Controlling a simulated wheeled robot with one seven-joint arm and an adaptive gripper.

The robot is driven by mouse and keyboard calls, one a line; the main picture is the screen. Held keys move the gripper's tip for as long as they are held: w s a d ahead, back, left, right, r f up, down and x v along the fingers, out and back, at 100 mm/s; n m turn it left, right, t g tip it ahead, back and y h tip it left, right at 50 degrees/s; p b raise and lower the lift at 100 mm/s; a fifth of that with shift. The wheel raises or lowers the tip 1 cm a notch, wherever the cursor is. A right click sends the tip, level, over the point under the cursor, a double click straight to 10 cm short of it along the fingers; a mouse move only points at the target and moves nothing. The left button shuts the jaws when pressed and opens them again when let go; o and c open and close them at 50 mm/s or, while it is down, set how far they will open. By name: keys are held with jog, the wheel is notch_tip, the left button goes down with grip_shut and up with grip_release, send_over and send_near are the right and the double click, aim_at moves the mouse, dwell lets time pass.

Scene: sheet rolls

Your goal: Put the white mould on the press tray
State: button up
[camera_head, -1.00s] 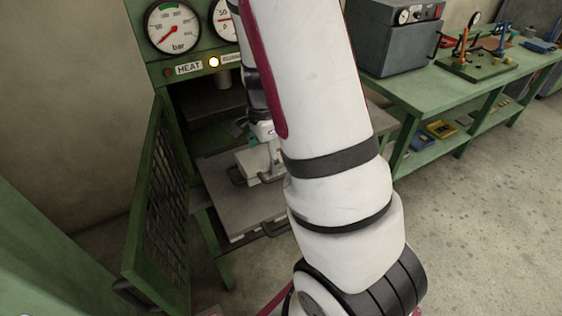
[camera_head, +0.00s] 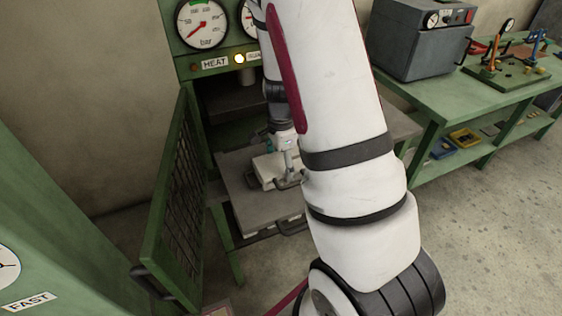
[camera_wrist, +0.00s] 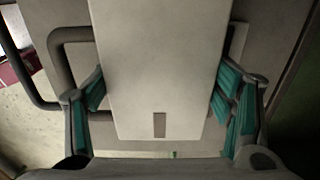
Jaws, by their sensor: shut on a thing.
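The white mould (camera_head: 264,173) is a flat pale block at the press tray (camera_head: 258,209), the grey plate sticking out of the open press. My gripper (camera_head: 287,166) is at the mould, pointing down, partly hidden by my arm. In the wrist view the mould (camera_wrist: 160,70) fills the middle, with a small dark slot near its lower edge. My gripper (camera_wrist: 160,98) has its teal-padded fingers on both sides of the mould, shut on it. The mould is over the tray; I cannot tell whether its underside touches it.
The green mesh press door (camera_head: 178,205) stands open on the left. Pressure gauges (camera_head: 202,23) sit above the press opening. A dark tray handle (camera_head: 290,226) sticks out at the front. A green bench (camera_head: 455,100) with a grey box (camera_head: 418,40) stands to the right.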

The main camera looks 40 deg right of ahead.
jog(key=o, duration=1.9)
jog(key=shift+o, duration=0.2)
jog(key=shift+r, duration=0.1)
notch_tip(320, 180, up, 12)
jog(key=s+a+r+n+t+y, duration=0.1)
jog(key=s+a+r+n, duration=0.2)
jog(key=a+r+n, duration=0.25)
jog(key=s+a+r+n+t, duration=0.1)
jog(key=s+a+r+n, duration=0.2)
jog(key=a+r+n, duration=0.25)
jog(key=s+a+r+n+t, duration=0.1)
jog(key=s+a+r+n, duration=0.1)
jog(key=s+n, duration=0.3)
jog(key=s+a+r+n+t+h, duration=0.1)
jog(key=s+a+r+n+t, duration=0.1)
jog(key=s+a+n, duration=0.3)
jog(key=shift+p+v, duration=0.3)
jog(key=shift+v, duration=0.45)
jog(key=shift+s, duration=0.1)
